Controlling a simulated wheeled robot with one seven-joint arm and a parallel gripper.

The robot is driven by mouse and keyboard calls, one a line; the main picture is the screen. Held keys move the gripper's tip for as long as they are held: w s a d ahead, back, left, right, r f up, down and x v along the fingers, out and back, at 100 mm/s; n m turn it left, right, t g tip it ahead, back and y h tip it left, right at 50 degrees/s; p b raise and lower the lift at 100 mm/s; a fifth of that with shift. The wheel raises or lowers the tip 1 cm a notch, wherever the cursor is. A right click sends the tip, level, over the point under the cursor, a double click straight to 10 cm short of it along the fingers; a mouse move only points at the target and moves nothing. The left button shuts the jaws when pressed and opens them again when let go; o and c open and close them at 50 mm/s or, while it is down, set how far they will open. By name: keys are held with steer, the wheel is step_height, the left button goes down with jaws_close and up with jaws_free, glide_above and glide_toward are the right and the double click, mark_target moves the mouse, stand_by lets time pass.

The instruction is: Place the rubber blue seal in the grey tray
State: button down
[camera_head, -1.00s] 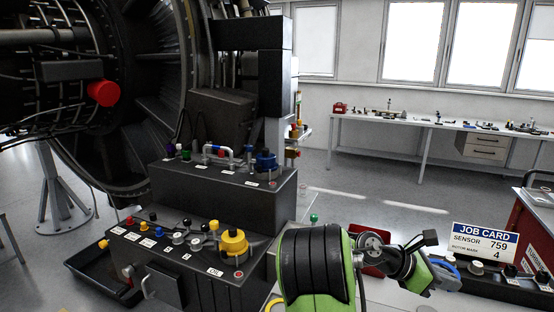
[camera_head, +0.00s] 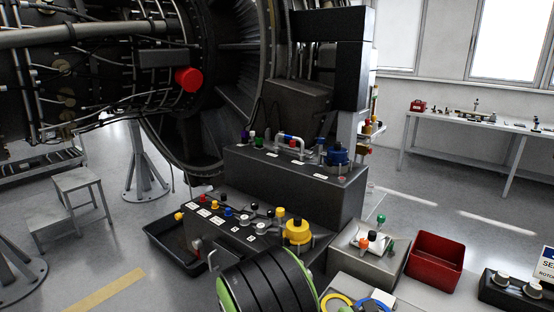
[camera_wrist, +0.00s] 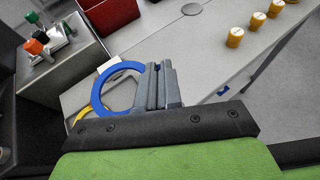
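The blue seal is a flat blue ring (camera_wrist: 98,92) in the wrist view. My gripper (camera_wrist: 163,72) appears shut on its right side, and its lower part is hidden behind the gripper body. In the head view the blue seal (camera_head: 374,304) shows at the bottom edge, where my fingers are out of frame. Through the ring, a grey area with a rounded outline (camera_wrist: 122,97) shows on the bench. I cannot tell whether this is the grey tray, or whether the ring touches it.
A yellow ring (camera_head: 337,299) lies beside the blue one. A red bin (camera_head: 437,262) and a grey box with coloured knobs (camera_head: 368,256) stand behind. Several yellow-orange cylinders (camera_wrist: 257,20) stand along the bench. A dark stepped console (camera_head: 290,190) is to the left.

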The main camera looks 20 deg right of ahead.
steer(key=w+a+f+n+t+y, duration=0.1)
steer(key=w+a+f+n+t, duration=0.1)
steer(key=w+a+f, duration=0.2)
steer(key=w+a+f+n+t+y+b, duration=0.1)
steer(key=w+a+f+n+t, duration=0.2)
steer(key=a, duration=0.7)
steer(key=w+a+f+n+t+y+b, duration=0.1)
steer(key=w+a+f+n+t, duration=0.1)
steer(key=w+a+f, duration=0.3)
steer(key=shift+w+a+n+t, duration=0.3)
steer(key=shift+w+a+t, duration=0.3)
steer(key=shift+w+a, duration=0.3)
steer(key=shift+s, duration=0.1)
